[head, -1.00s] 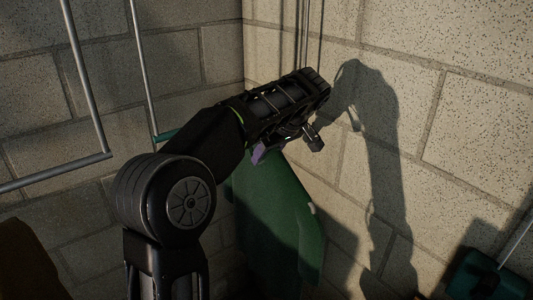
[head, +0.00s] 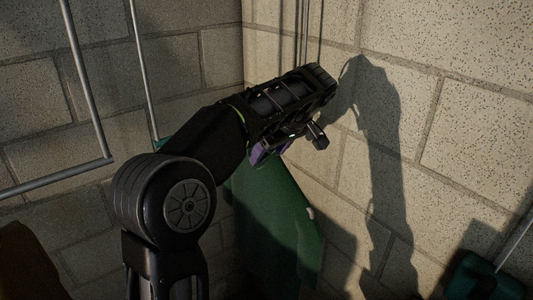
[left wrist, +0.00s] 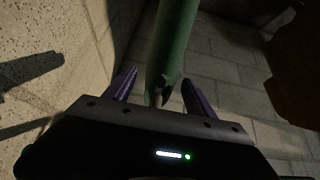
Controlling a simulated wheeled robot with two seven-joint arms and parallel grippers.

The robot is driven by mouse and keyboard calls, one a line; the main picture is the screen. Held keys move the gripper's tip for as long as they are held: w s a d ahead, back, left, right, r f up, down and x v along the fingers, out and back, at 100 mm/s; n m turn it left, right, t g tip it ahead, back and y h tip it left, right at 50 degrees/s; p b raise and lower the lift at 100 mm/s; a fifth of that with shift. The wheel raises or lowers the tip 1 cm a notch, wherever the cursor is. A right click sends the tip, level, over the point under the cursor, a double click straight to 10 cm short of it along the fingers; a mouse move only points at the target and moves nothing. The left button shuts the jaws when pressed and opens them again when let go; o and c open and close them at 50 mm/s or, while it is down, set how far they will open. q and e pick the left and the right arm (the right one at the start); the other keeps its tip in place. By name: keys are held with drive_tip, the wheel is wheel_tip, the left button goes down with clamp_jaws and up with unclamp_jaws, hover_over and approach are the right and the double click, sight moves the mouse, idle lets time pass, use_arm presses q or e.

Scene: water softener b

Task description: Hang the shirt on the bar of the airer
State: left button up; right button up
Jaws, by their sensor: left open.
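My left gripper (head: 291,143) is open in front of the wall corner, with its purple fingers partly in view. In the left wrist view the open fingers (left wrist: 158,85) stand on both sides of a green tube-like thing (left wrist: 172,45) with a pale metal end; I cannot tell whether they touch it. In the head view a broad green thing (head: 275,230) hangs or stands below the gripper, its top hidden by my arm. I cannot tell whether it is the shirt. Thin grey metal bars (head: 87,80), perhaps the airer, are at the left. My right gripper is not in view.
Block walls (head: 470,120) meet in a corner behind my gripper. A dark green object (head: 483,277) with a rod is at the lower right. A brown shape (head: 25,265) is at the lower left. Thin vertical rods (head: 305,30) hang near the corner.

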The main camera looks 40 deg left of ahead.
use_arm(q)
drive_tip(key=p+v, duration=0.3)
drive_tip(key=v, duration=0.2)
drive_tip(key=shift+r+p, duration=0.1)
drive_tip(key=shift+p, duration=0.3)
